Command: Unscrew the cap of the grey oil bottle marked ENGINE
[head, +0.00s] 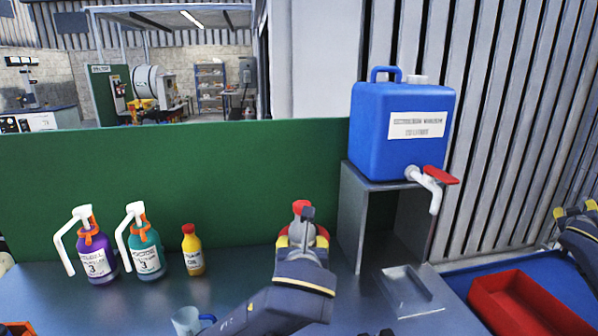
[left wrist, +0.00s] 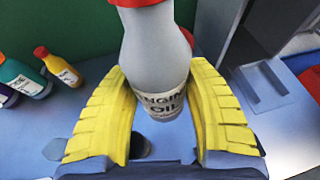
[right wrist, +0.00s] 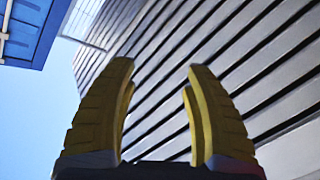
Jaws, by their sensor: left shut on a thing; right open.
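The grey oil bottle (left wrist: 160,60) stands between the yellow fingers of my left gripper (left wrist: 160,105), and its label reads "ENGINE OIL" in part. My left gripper is shut on the bottle's body. In the head view the left gripper (head: 301,236) hides most of the bottle. The red cap (head: 300,206) shows above the fingers and sits on the bottle; its lower edge also shows at the top of the left wrist view (left wrist: 140,2). My right gripper (head: 576,211) is at the right edge of the head view, far from the bottle. In the right wrist view (right wrist: 160,95) it is open and empty.
A purple bottle (head: 97,255), a teal bottle (head: 146,255) and a yellow bottle (head: 193,257) stand to the left. A blue mug (head: 186,321) is at the front. A blue container (head: 400,150) with a tap sits on a grey stand (head: 350,215). A red tray (head: 530,305) lies right.

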